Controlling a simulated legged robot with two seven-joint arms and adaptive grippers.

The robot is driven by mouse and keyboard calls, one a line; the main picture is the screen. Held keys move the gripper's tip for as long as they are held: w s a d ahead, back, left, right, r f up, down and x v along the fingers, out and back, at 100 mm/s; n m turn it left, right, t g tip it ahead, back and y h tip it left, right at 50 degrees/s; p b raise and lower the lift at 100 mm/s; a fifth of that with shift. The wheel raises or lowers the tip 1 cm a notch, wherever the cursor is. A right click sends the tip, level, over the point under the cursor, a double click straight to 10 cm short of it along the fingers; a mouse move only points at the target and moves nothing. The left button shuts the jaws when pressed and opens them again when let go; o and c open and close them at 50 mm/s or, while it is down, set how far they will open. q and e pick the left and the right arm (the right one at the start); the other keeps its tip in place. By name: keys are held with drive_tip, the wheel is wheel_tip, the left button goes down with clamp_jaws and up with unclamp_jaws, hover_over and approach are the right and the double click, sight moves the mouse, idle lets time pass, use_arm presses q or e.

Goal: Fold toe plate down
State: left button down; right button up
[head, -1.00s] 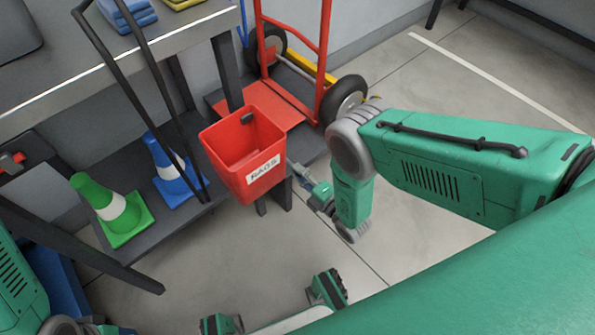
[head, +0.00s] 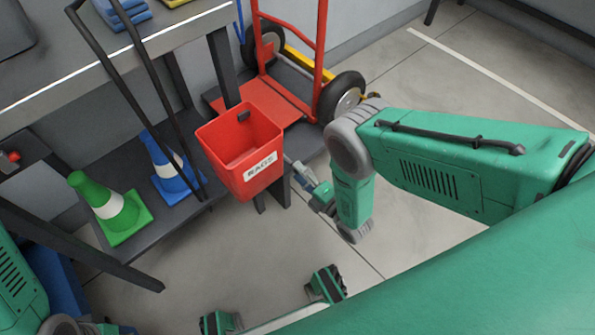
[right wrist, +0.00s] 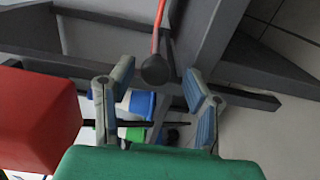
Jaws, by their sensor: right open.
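The red hand truck (head: 322,62) stands by the wall at the top middle of the head view. Its flat red toe plate (head: 270,106) reaches out from the foot of the frame, partly hidden by the red bin; its exact tilt is hard to tell. My right gripper (head: 296,172) points left, just right of the bin and in front of the truck, apart from the plate. In the right wrist view my right gripper (right wrist: 155,88) is open and empty. A red rod with a black end (right wrist: 155,70) shows beyond its fingers. My left gripper cannot be made out.
A red bin labelled RAGS (head: 240,150) hangs close to my right gripper. A grey bench (head: 120,65) fills the left, with a green cone (head: 110,208) and a blue cone (head: 172,168) on its lower shelf. Floor at right is clear.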

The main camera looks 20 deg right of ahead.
drive_tip(key=v, duration=0.6)
drive_tip(key=shift+s, duration=0.35)
drive_tip(key=shift+f, duration=0.1)
